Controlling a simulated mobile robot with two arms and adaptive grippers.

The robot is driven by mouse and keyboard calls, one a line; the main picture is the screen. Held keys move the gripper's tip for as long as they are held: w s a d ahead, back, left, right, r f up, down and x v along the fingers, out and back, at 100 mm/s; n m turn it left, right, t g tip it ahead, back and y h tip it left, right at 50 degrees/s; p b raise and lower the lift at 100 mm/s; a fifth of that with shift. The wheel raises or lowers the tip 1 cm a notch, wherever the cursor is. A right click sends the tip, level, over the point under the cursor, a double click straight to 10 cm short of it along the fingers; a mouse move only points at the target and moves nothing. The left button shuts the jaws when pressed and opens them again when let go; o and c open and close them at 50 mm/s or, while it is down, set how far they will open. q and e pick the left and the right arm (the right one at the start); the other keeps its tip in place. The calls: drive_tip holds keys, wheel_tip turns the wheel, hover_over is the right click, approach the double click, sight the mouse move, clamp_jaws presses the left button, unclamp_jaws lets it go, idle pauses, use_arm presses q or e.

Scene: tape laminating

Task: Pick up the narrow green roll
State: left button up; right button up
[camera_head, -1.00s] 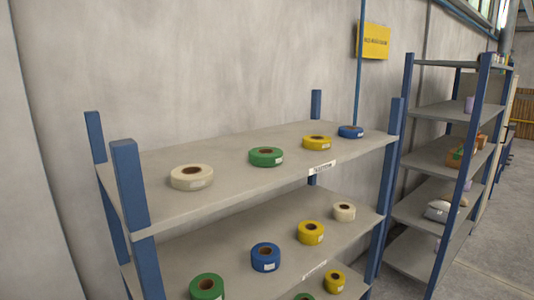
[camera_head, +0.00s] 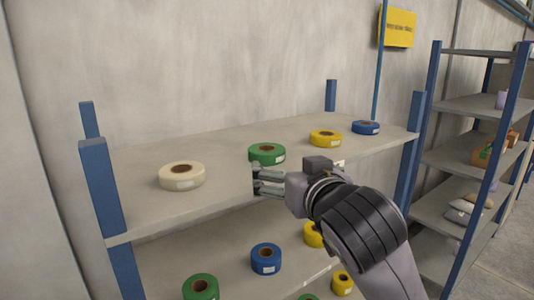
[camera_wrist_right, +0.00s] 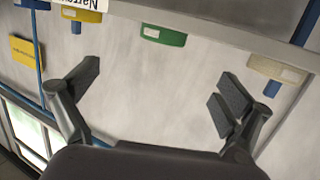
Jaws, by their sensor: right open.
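A green roll (camera_head: 266,154) lies flat near the front edge of the top shelf (camera_head: 225,143), between a white roll and a yellow roll. It also shows in the right wrist view (camera_wrist_right: 163,35), at the top centre beyond the fingers. My right gripper (camera_head: 258,181) is just in front of the top shelf's edge, slightly below the green roll and apart from it. In the right wrist view its two fingers (camera_wrist_right: 158,88) are spread wide with nothing between them. A shelf label (camera_wrist_right: 79,4) there appears to read "Narrow". My left gripper is not in view.
The top shelf also holds a white roll (camera_head: 181,175), a yellow roll (camera_head: 325,138) and a blue roll (camera_head: 365,127). The lower shelf holds another green roll (camera_head: 201,288) and a blue roll (camera_head: 265,258). Blue posts (camera_head: 103,188) bound the rack.

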sight(273, 154)
drive_tip(key=p+x, duration=0.1)
drive_tip(key=x, duration=0.3)
drive_tip(key=p+x, duration=0.2)
drive_tip(key=x, duration=0.2)
drive_tip(key=p+x, duration=0.1)
drive_tip(key=x, duration=0.3)
drive_tip(key=shift+a+r, duration=0.25)
drive_tip(key=shift+r, duration=0.15)
drive_tip(key=shift+w+a+p, duration=0.1)
drive_tip(key=shift+w+p, duration=0.4)
drive_tip(key=shift+p, duration=0.25)
drive_tip(key=p+x, duration=0.2)
drive_tip(key=x, duration=0.1)
drive_tip(key=shift+w+a, duration=0.2)
drive_tip(key=shift+a, duration=0.05)
drive_tip(key=shift+w+a+f, duration=0.1)
drive_tip(key=shift+w+f, duration=0.2)
drive_tip(key=shift+w, duration=0.15)
drive_tip(key=shift+c, duration=0.4)
drive_tip(key=c, duration=1.2)
drive_tip(key=shift+r, duration=0.1)
